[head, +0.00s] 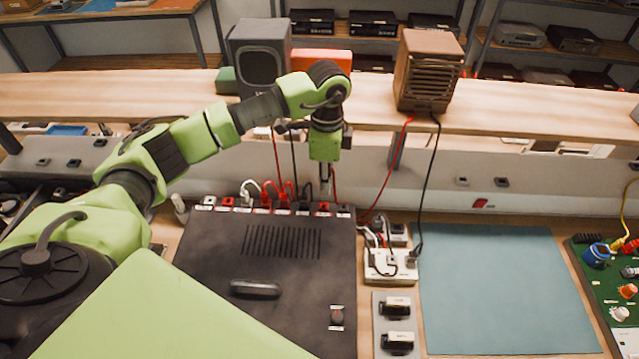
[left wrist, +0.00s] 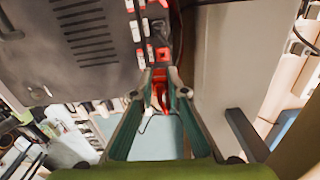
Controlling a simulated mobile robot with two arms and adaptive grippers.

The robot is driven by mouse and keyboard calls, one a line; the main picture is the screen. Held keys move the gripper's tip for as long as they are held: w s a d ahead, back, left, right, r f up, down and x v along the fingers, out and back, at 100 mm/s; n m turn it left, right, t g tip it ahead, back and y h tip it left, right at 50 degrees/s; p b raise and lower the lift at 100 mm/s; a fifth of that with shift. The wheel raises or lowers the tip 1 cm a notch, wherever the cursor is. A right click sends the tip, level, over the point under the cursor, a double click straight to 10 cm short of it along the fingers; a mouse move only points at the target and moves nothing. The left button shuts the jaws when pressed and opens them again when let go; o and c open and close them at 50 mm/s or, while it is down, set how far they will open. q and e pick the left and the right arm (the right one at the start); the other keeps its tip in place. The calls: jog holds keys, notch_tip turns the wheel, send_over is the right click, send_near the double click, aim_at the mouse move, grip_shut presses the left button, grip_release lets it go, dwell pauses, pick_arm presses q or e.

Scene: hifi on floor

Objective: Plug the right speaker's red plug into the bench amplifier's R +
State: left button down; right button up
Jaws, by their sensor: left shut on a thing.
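The black bench amplifier (head: 200,290) lies on the bench, with a row of red and dark terminals along its back edge. My left gripper (head: 324,192) points down at the right end of that row. In the left wrist view its two fingers (left wrist: 160,85) are shut on a red plug (left wrist: 160,94). A red terminal (left wrist: 162,54) shows just beyond the fingertips. I cannot tell whether the plug touches or sits in a terminal. The brown right speaker (head: 428,70) stands on the shelf, with a red cable (head: 390,170) hanging down toward the amplifier's right side. My right gripper is not in view.
A grey speaker (head: 260,60) stands on the shelf behind my left arm. A white power strip (head: 388,265) with plugs is right of the amplifier. A teal mat (head: 510,290) is clear. A green circuit board (head: 600,290) lies at far right.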

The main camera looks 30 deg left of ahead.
pick_arm(q)
jog(key=shift+w+a+f+n, duration=0.1)
jog(key=shift+w+a+n, duration=0.1)
jog(key=shift+a+n, duration=0.15)
jog(key=shift+d+f+b, duration=0.1)
jog(key=shift+f+b, duration=0.2)
jog(key=shift+f, duration=0.05)
jog(key=shift+f+b, duration=0.5)
jog(key=shift+f, duration=0.2)
jog(key=shift+f+b, duration=0.9)
jog(key=shift+f, duration=0.4)
jog(key=shift+f, duration=0.15)
jog(key=shift+f+b, duration=0.35)
jog(key=shift+f, duration=0.15)
jog(key=shift+f, duration=0.1)
